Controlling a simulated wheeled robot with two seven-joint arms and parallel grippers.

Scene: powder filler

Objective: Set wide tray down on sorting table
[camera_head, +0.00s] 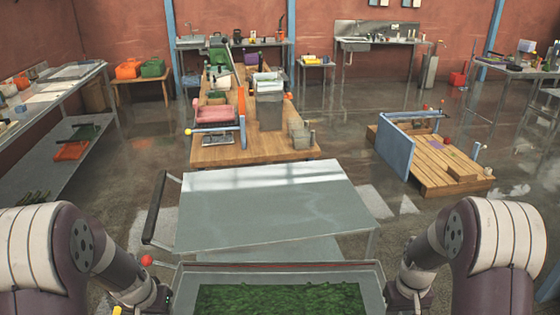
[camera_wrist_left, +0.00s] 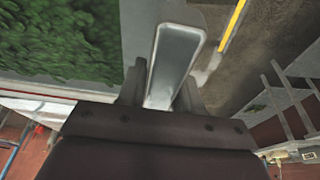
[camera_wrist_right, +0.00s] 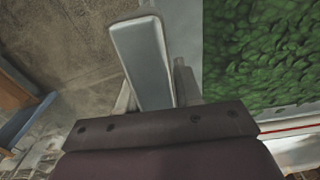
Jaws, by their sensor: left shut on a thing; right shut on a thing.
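The wide tray (camera_head: 277,267) is a grey metal tray with green leafy contents (camera_head: 280,300), at the bottom middle of the head view. My left gripper (camera_wrist_left: 160,85) is shut on the tray's left handle (camera_wrist_left: 176,55). My right gripper (camera_wrist_right: 152,88) is shut on its right handle (camera_wrist_right: 142,55). In the head view both fingertips are hidden at the bottom edge. A grey metal table (camera_head: 265,205), which looks like the sorting table, stands just beyond the tray. Its visible top is bare. I cannot tell whether the tray overlaps or touches it.
A dark push handle (camera_head: 155,208) sticks out at the metal table's left. Behind it stands a long wooden bench (camera_head: 255,153) with equipment. A low wooden platform (camera_head: 430,160) lies to the right, and a shelf table (camera_head: 50,95) stands at the left. Floor shows between them.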

